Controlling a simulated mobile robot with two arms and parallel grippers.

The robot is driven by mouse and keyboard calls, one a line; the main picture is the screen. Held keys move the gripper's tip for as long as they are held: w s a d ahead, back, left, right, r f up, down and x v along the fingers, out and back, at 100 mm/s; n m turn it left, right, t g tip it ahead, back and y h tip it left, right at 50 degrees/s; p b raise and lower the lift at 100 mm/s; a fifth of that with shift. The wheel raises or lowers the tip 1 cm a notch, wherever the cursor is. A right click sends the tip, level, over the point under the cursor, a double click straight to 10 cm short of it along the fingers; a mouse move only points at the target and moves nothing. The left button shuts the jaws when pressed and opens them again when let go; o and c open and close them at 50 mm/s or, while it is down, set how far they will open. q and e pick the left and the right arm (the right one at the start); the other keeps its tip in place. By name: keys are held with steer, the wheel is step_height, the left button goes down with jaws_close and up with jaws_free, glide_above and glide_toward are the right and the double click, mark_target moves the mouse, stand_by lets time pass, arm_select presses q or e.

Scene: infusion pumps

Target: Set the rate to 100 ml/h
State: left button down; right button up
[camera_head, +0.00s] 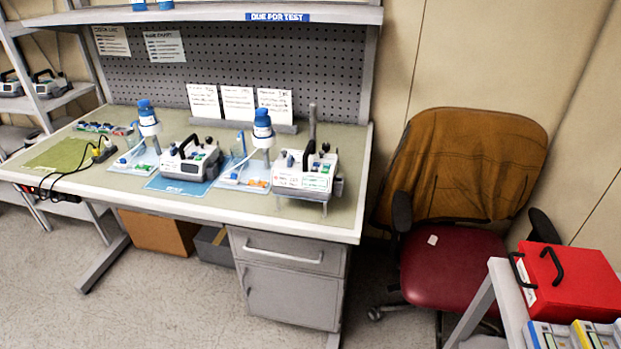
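Two white and grey infusion pumps stand on the workbench. One pump (190,160) sits on a blue mat (172,186) near the middle, with a dark panel on its front. The other pump (304,175) is at the bench's right end, beside an upright grey post (312,122), with a label and small coloured marks on its front. The rate readings are too small to read. Neither of my grippers shows in this view.
Blue-capped bottles (148,118) (263,130) stand by the pumps over clear trays. A green mat (60,155) and a black cable lie at the left. A red chair (452,265) stands right of the bench. A red case (570,283) is on a cart at lower right. Floor in front is clear.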

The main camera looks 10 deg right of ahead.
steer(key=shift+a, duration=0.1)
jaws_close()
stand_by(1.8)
